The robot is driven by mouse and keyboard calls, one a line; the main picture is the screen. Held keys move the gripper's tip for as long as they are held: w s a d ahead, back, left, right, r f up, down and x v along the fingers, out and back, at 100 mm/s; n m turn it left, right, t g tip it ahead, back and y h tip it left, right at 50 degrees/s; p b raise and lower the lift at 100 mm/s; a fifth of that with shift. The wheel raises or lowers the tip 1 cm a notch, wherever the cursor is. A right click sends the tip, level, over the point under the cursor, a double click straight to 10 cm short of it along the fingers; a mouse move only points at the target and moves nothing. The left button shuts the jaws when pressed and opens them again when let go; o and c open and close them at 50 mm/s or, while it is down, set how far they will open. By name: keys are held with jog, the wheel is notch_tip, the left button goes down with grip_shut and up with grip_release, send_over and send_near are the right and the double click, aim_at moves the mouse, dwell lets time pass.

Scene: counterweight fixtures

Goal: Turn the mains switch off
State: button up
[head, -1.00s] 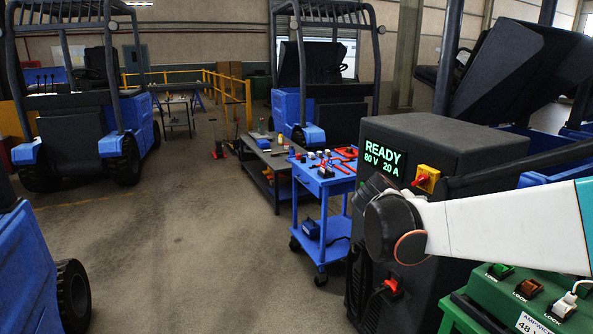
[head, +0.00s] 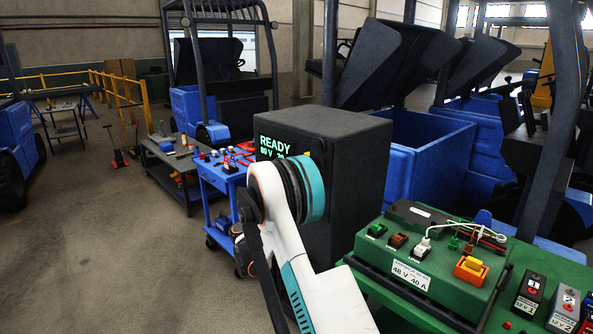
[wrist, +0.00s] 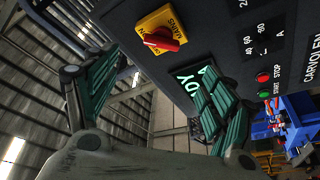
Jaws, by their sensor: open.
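The mains switch is a red rotary knob (wrist: 162,39) on a yellow plate (wrist: 158,18) marked MAINS, on the dark charger panel (wrist: 225,45) in the wrist view. My gripper (wrist: 160,82) is open, its green-padded fingers spread wide with nothing between them. The knob lies just beyond the fingertips, apart from them, toward the top of that view. The right finger partly covers the green display. In the head view the black charger (head: 345,135) shows a lit READY display (head: 277,147).
A blue trolley (head: 219,178) is left of the black charger. Forklifts stand behind; open floor lies at the left.

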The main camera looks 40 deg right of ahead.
jog(key=b+x, duration=0.2)
jog(key=x, duration=1.1)
jog(key=shift+w+h, duration=0.2)
jog(key=shift+h, duration=0.2)
jog(key=shift+c, duration=0.6)
jog(key=c, duration=0.9)
